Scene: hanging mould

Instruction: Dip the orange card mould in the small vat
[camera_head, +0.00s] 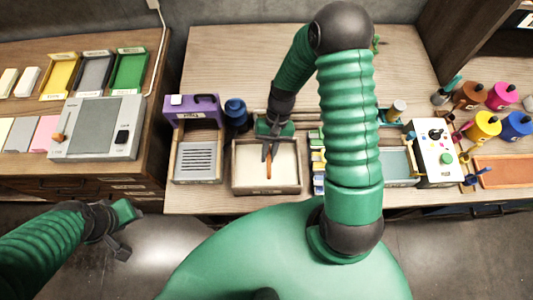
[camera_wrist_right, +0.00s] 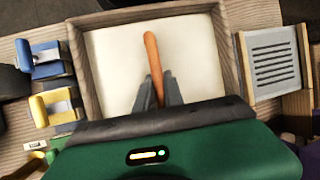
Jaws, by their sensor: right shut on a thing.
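My right gripper (camera_head: 268,153) is shut on the orange card mould (camera_head: 269,168), which looks like a narrow orange strip below the fingertips. In the right wrist view the mould (camera_wrist_right: 153,60) stands out between the two grey fingers (camera_wrist_right: 158,92). It is over the small vat (camera_head: 238,181), a wood-framed tray filled with pale cream pulp (camera_wrist_right: 112,65). I cannot tell whether the mould's lower edge touches the pulp. My left gripper (camera_head: 122,232) hangs empty off the bench's front, at lower left; its jaw opening is unclear.
Left of the vat are a slatted tray (camera_head: 198,160), a purple stand (camera_head: 190,110) and a blue bottle (camera_head: 236,112). Small yellow and blue blocks (camera_wrist_right: 50,80) sit close on the other side. Coloured pots (camera_head: 487,125) and a white control box (camera_head: 434,165) stand at right.

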